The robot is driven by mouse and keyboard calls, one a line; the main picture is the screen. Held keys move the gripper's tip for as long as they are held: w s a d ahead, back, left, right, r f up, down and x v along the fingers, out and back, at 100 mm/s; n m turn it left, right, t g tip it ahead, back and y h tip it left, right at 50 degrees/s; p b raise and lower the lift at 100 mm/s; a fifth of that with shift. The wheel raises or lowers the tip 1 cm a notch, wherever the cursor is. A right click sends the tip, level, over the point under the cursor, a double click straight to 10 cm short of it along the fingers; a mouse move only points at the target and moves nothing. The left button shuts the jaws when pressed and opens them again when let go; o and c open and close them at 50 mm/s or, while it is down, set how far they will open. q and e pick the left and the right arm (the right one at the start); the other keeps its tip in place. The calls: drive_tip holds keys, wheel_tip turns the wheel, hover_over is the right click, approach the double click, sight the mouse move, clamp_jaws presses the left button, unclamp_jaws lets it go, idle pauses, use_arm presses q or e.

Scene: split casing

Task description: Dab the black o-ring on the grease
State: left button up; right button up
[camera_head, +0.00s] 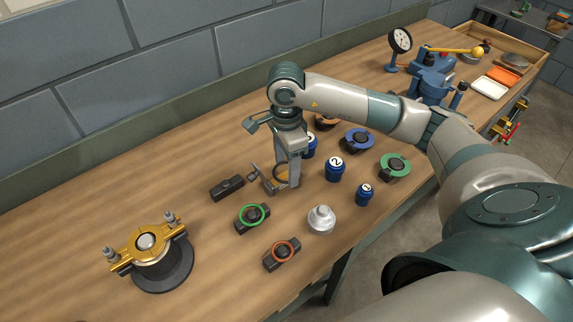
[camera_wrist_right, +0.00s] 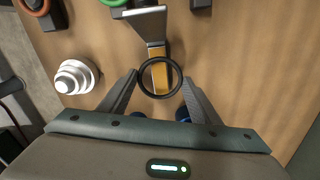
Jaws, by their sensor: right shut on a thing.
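My right gripper (camera_head: 286,178) is shut on the black o-ring (camera_head: 281,173). In the right wrist view the o-ring (camera_wrist_right: 160,91) sits between the two fingertips (camera_wrist_right: 160,84). A small grey metal piece (camera_wrist_right: 143,20) with an amber strip (camera_wrist_right: 158,74), perhaps the grease, lies beneath and beyond the ring. The ring overlaps the strip in this view; I cannot tell whether they touch. In the head view the metal piece (camera_head: 264,181) stands just left of the ring. My left gripper is in no view.
Ring holders surround the gripper: green (camera_head: 252,215), orange-red (camera_head: 283,253), blue (camera_head: 357,139), another green (camera_head: 394,166), and a black block (camera_head: 227,188). Blue numbered pots (camera_head: 334,169) and a silver stepped part (camera_head: 321,219) stand nearby. A gold-topped casing (camera_head: 148,243) is at left. Table is clear at far left.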

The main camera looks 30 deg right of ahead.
idle(0.4)
drive_tip(key=shift+s+d+f+b, duration=0.1)
drive_tip(key=shift+d+f+b, duration=0.25)
drive_tip(key=shift+b, duration=0.35)
drive_tip(key=o, duration=1.1)
drive_tip(key=shift+a+r+p, duration=0.2)
drive_tip(key=shift+r+p, duration=0.25)
drive_tip(key=shift+r, duration=0.55)
drive_tip(key=shift+a+r+p, duration=0.2)
drive_tip(key=shift+r+p, duration=0.25)
drive_tip(key=shift+r, duration=0.5)
drive_tip(key=shift+r+p, duration=0.85)
drive_tip(key=shift+r, duration=1.1)
